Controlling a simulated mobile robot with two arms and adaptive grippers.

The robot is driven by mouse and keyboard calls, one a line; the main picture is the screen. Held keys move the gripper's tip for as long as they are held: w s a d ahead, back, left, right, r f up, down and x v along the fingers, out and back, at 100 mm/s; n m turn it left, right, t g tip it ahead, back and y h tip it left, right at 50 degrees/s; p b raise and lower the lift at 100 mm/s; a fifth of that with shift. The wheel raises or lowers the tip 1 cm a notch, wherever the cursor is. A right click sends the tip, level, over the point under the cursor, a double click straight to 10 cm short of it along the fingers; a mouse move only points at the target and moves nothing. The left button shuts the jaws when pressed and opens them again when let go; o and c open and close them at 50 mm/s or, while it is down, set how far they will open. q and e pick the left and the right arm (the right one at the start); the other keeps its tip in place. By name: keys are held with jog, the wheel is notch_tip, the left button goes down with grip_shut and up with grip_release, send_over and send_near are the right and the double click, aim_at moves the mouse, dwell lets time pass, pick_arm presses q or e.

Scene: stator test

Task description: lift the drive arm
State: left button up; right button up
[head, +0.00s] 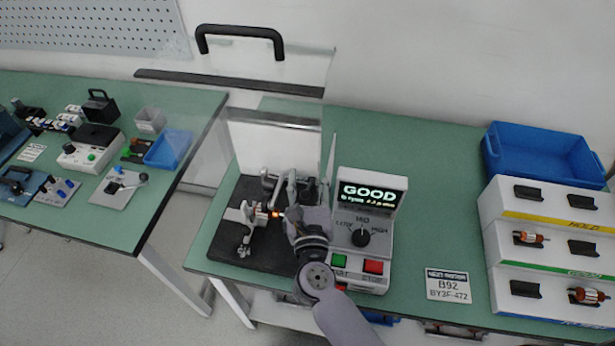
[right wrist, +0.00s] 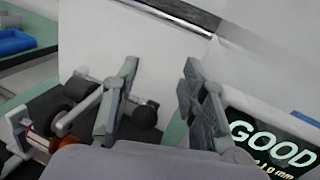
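The test stand with its black base plate (head: 228,262) is on the green table in the head view. An orange-and-silver rotor (head: 262,214) lies across its supports; its orange part (right wrist: 40,141) also shows in the right wrist view. What looks like the drive arm, a thin grey rod with a black ball knob (right wrist: 145,116), lies behind the rotor beside dark rollers. My right gripper (head: 298,190) is over the stand's right side. In the right wrist view its two fingers (right wrist: 162,98) are apart, with the knob showing between them. Contact cannot be told. My left gripper is out of view.
A clear guard with a black handle (head: 240,36) stands raised behind the stand. The tester display (head: 370,194) reads GOOD, close to my right gripper's right. The green table between is mostly clear.

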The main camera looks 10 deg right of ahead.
jog(key=s, duration=1.2)
jog(key=shift+a, duration=0.35)
jog(key=shift+f, duration=0.15)
